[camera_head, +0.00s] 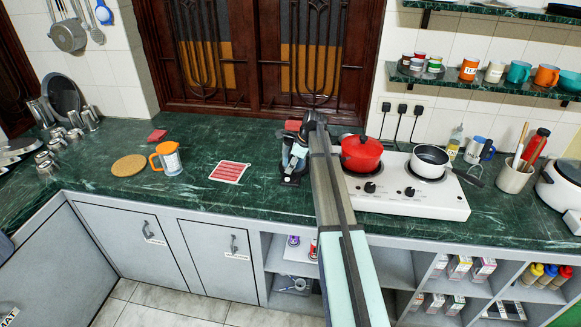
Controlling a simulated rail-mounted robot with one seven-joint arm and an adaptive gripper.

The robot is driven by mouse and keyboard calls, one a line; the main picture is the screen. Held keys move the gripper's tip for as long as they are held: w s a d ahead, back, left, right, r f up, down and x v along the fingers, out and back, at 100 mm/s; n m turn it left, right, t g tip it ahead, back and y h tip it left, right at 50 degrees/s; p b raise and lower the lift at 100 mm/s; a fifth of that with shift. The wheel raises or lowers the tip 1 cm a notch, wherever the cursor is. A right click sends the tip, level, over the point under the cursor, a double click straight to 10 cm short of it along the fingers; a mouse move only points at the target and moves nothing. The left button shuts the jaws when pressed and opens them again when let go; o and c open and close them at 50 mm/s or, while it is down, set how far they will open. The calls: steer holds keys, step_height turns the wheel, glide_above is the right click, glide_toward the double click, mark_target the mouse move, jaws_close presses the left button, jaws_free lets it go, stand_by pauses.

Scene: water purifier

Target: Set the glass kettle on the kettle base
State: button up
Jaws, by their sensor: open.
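A clear glass vessel with an orange handle and rim (169,160), which looks like the glass kettle, stands upright on the green counter at left of centre. My gripper (290,179) is over the counter in the middle, well to the right of the vessel and apart from it. It is open, and I see nothing held in it. Its fingers are small and dark here. I cannot clearly pick out the kettle base; dark parts around my gripper may hide it.
A round cork mat (129,165) lies left of the vessel, and a red-and-white striped cloth (230,172) lies between it and my gripper. Right of my arm, a white stove (408,198) carries a red pot (361,152) and a white pan (430,160). Metal cups stand far left.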

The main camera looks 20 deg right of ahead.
steer(key=b+v, duration=0.2)
steer(key=v, duration=0.9)
steer(key=shift+r, duration=0.3)
steer(key=s+a+f+n+g+y+p, duration=0.25)
steer(key=s+a+f+n, duration=0.45)
steer(key=s+a+f, duration=0.85)
steer(key=s+a+f+n+g+b, duration=0.1)
steer(key=s+a+f+n+g, duration=0.2)
steer(key=s+f, duration=0.55)
steer(key=s+a+f+n+b, duration=0.15)
steer(key=s+a+f, duration=0.35)
steer(key=f, duration=0.6)
steer(key=s+f+n+g+h, duration=0.1)
steer(key=s+f+n, duration=0.3)
steer(key=s, duration=0.6)
steer(key=s+a+f+n+g+h, duration=0.1)
steer(key=s+f+n+h, duration=0.2)
steer(key=s+f, duration=0.3)
steer(key=s+f+n+g+h, duration=0.2)
steer(key=s+f+n, duration=0.3)
steer(key=s, duration=1)
steer(key=shift+s+a+f+n, duration=0.2)
steer(key=shift+s+a+n, duration=0.2)
steer(key=shift+n, duration=0.15)
